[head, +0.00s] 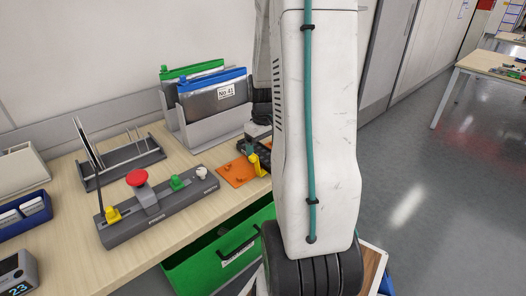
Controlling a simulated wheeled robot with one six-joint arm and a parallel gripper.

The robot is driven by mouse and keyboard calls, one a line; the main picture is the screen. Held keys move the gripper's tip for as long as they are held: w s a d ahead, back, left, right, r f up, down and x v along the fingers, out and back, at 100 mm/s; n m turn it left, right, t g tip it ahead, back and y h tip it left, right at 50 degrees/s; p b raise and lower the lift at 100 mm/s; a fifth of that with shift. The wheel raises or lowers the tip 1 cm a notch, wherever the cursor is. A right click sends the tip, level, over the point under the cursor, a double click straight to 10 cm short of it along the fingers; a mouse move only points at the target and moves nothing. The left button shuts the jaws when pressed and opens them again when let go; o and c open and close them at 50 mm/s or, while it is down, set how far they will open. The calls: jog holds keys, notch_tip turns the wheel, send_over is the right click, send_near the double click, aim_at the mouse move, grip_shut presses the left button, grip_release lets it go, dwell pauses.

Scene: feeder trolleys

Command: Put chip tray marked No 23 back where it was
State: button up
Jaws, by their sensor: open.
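No label reading No 23 shows in the head view, and I cannot make out which thing, if any, is that chip tray.
On the table (92,255) stand grey holders (216,131) with zip pouches, one marked No 41 (226,93). A grey rack (124,159), a control box with a red button (136,177) and an orange mat (236,172) are nearby. An open green drawer (203,273) juts out below.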

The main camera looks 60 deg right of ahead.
aim_at(263, 154)
notch_tip(263, 154, up, 11)
jog(key=a+r+n, duration=0.1)
jog(key=a+r, duration=0.2)
jog(key=a, duration=0.5)
jog(key=a+r, duration=0.4)
jog(key=a, duration=0.5)
jog(key=s+a+r+n+t, duration=0.1)
jog(key=s+a, duration=1.1)
jog(key=a, duration=0.3)
jog(key=shift+s+r+n, duration=0.15)
jog(key=shift+s+n, duration=0.05)
jog(key=shift+n, duration=0.1)
